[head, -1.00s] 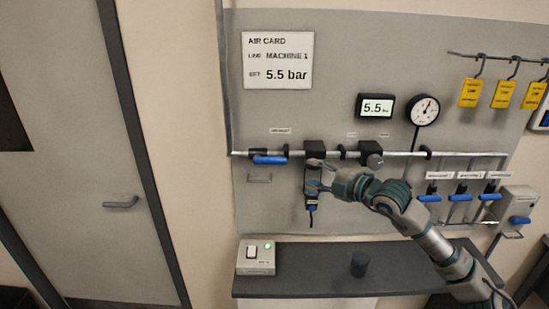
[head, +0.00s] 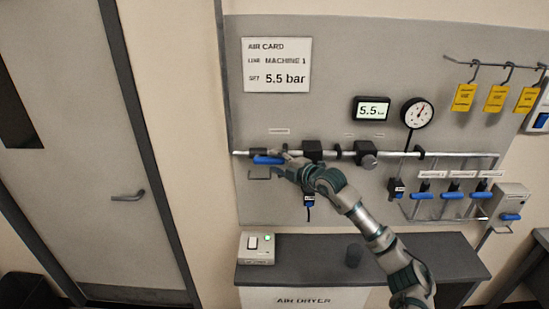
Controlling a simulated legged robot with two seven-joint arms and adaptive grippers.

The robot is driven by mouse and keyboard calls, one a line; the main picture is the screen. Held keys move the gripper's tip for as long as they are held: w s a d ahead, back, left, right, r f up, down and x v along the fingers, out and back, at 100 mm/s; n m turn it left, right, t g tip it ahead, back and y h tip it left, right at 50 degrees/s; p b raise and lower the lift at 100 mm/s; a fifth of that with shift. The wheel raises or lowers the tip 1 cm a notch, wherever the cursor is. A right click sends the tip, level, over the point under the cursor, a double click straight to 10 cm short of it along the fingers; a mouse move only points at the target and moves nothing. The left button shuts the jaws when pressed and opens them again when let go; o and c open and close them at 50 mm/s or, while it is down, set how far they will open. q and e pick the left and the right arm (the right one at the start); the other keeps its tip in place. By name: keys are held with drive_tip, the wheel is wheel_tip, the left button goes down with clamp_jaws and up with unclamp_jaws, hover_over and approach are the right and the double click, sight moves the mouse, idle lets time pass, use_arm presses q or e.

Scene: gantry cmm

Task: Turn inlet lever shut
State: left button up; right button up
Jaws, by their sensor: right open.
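The inlet lever (head: 267,160) is a blue handle on the pipe at the left of the grey panel, below a small label. It lies along the pipe, roughly level. My right gripper (head: 282,166) is open at the right end of the lever, with its fingers close to the handle; I cannot tell whether they touch it. The gripper hides part of the pipe there. My left gripper is not in view.
A black block (head: 313,150) and a regulator knob (head: 368,160) sit on the pipe to the right. Several blue levers (head: 452,195) are lower right. A grey door (head: 85,150) stands left.

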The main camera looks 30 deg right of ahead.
drive_tip(key=shift+w+f, duration=0.1)
drive_tip(key=shift+w, duration=0.4)
drive_tip(key=shift+a, duration=0.65)
drive_tip(key=c, duration=0.8)
clamp_jaws()
